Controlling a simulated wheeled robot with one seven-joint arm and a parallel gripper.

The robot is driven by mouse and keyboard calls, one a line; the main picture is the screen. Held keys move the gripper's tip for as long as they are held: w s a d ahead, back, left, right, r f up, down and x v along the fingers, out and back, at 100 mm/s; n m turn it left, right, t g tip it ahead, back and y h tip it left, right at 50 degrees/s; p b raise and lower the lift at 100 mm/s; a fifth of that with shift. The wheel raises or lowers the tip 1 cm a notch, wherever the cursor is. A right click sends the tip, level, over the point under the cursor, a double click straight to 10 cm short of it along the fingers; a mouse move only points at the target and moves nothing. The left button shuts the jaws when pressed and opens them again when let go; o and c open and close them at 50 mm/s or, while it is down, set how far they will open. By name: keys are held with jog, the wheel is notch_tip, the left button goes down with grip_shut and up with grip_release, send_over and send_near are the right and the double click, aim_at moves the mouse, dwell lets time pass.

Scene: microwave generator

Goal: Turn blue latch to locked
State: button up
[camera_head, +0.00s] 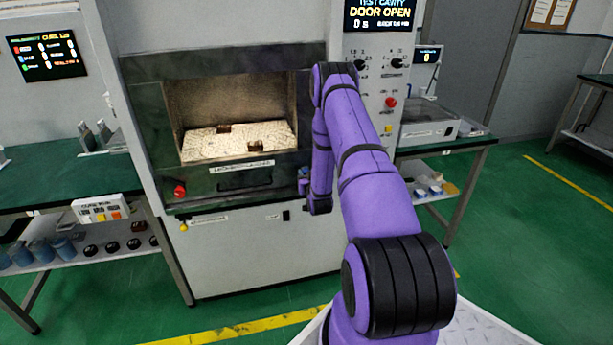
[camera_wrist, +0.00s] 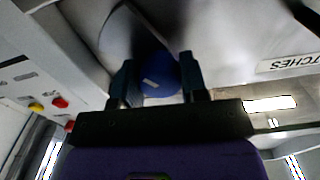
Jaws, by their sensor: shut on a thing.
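The blue latch (camera_wrist: 159,74) is a round blue knob with a pale mark on its face, in the middle of the wrist view. My gripper (camera_wrist: 158,76) is shut on it, with one dark finger on either side. The pale mark lies tilted in the wrist view. In the head view my purple arm reaches to the right side of the microwave cavity front and hides most of the blue latch and fingers. A red latch (camera_head: 180,188) sits at the left of the same front. The display (camera_head: 380,14) reads "DOOR OPEN".
The cavity (camera_head: 228,100) holds a pale tray (camera_head: 205,148) with small brown pieces. A control panel with black knobs and a red button (camera_head: 391,102) stands right of it. Green benches flank the machine; the green floor at right is clear.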

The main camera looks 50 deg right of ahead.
jog(key=n, duration=0.9)
jog(key=shift+f, duration=0.1)
jog(key=n, duration=0.4)
jog(key=shift+s+n, duration=0.1)
jog(key=shift+n, duration=1.7)
jog(key=o, duration=0.9)
jog(key=shift+o, duration=0.2)
jog(key=v, duration=1)
jog(key=shift+s, duration=0.35)
jog(key=shift+a, duration=0.15)
